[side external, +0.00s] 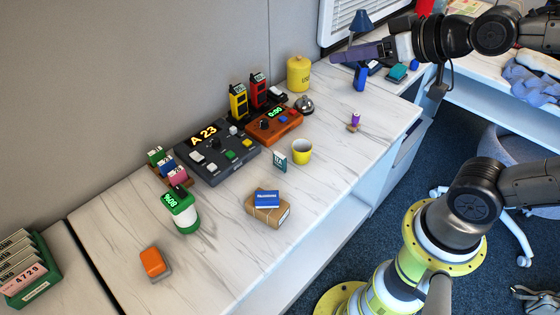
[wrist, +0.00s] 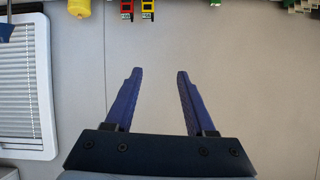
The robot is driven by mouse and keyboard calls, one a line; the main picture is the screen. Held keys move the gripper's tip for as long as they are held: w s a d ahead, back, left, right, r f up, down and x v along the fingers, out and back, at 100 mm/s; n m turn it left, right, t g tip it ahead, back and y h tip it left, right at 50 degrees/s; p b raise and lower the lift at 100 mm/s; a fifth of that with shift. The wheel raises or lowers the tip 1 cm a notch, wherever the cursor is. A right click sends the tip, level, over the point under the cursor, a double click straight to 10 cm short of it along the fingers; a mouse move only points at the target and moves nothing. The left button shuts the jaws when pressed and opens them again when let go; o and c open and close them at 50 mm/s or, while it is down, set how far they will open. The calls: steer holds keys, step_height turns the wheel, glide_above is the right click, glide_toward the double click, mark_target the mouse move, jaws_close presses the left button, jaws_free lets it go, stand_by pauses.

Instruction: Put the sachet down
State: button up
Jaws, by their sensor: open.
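My gripper (side external: 338,57) is raised at the upper right of the side external view, its fingers pointing left toward the wall. In the wrist view my gripper (wrist: 160,74) has its two blue fingers apart, with only bare wall between them. Nothing is held. No thing can be surely told as the sachet. A small flat blue piece with a white edge (side external: 267,198) lies on top of a brown tied parcel (side external: 267,213) on the marble counter. My gripper is far from both.
A yellow canister (side external: 299,73), a bell (side external: 303,105), an orange device (side external: 274,126), a dark console (side external: 218,152), a yellow cup (side external: 301,151), a green-and-white device (side external: 181,210) and an orange block (side external: 153,263) stand on the counter (side external: 225,270). The front middle of the counter is mostly clear.

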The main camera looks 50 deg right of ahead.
steer(key=w+f+m+t, duration=0.1)
steer(key=w+f+t, duration=0.15)
steer(key=w, duration=0.65)
steer(key=t, duration=0.2)
glide_above(285, 158)
steer(key=s+d, duration=0.2)
step_height(285, 158, down, 6)
steer(key=s+f+g, duration=0.1)
steer(key=s+f, duration=0.2)
steer(key=f, duration=0.4)
steer(key=s+a+f+n, duration=0.1)
steer(key=s+f, duration=0.2)
steer(key=f, duration=0.4)
steer(key=s+f+n+g, duration=0.1)
steer(key=s+f, duration=0.2)
steer(key=f, duration=0.5)
steer(key=shift+a+g, duration=0.35)
steer(key=shift+a, duration=0.05)
steer(key=shift+w+a+f, duration=0.1)
steer(key=shift+w+f, duration=0.05)
steer(key=shift+w, duration=0.15)
steer(key=x, duration=1.3)
steer(key=shift+w, duration=0.1)
jaws_close()
